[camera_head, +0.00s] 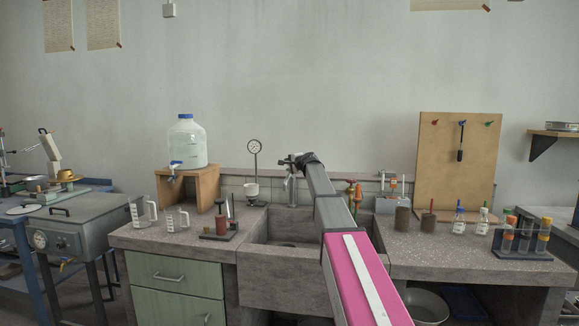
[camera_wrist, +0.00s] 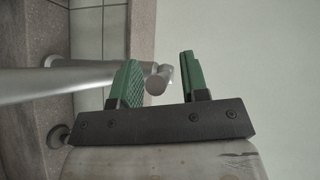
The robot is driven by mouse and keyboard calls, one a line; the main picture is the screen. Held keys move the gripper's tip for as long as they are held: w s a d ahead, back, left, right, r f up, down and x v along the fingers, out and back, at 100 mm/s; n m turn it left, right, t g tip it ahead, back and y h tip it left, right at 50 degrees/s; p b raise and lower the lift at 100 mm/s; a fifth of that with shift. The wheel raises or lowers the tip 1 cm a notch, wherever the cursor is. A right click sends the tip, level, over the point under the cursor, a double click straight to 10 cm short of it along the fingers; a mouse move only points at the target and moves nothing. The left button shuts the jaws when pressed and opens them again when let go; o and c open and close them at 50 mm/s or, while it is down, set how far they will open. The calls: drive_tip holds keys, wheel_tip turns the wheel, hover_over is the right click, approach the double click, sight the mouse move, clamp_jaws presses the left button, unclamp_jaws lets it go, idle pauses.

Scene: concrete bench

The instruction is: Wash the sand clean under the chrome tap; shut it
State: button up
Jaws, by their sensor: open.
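The chrome tap (camera_head: 291,187) rises behind the sink (camera_head: 262,262), partly hidden by my arm. My gripper (camera_head: 302,160) is at the top of the tap. In the wrist view, my gripper (camera_wrist: 159,62) is open, with one green finger on each side of a round-ended grey metal part of the tap (camera_wrist: 155,83). A gap shows beside the right finger; contact with the left one is unclear. No water stream can be made out. I cannot identify the sand; the sink's right part is hidden behind my arm.
A water jug (camera_head: 187,143) stands on a wooden stand at left. Two beakers (camera_head: 144,214) are on the left counter. A brass valve (camera_head: 352,191) stands right of my arm. Brown jars (camera_head: 402,219), bottles (camera_head: 459,222) and a tube rack (camera_head: 521,243) occupy the right counter.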

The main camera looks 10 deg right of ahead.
clamp_jaws()
drive_tip(key=shift+w+d+r+m+g, duration=0.1)
drive_tip(key=shift+w+r+m+g, duration=0.1)
drive_tip(key=shift+r+m+g, duration=0.3)
drive_tip(key=shift+w+d+r+m+g, duration=0.1)
drive_tip(key=shift+w+r+m+g, duration=0.15)
drive_tip(key=shift+r+g, duration=0.35)
drive_tip(key=shift+r+m, duration=0.25)
unclamp_jaws()
drive_tip(key=shift+s, duration=0.15)
drive_tip(key=v, duration=1)
drive_tip(key=shift+s+r, duration=0.15)
drive_tip(key=shift+r, duration=0.15)
drive_tip(key=shift+d, duration=0.1)
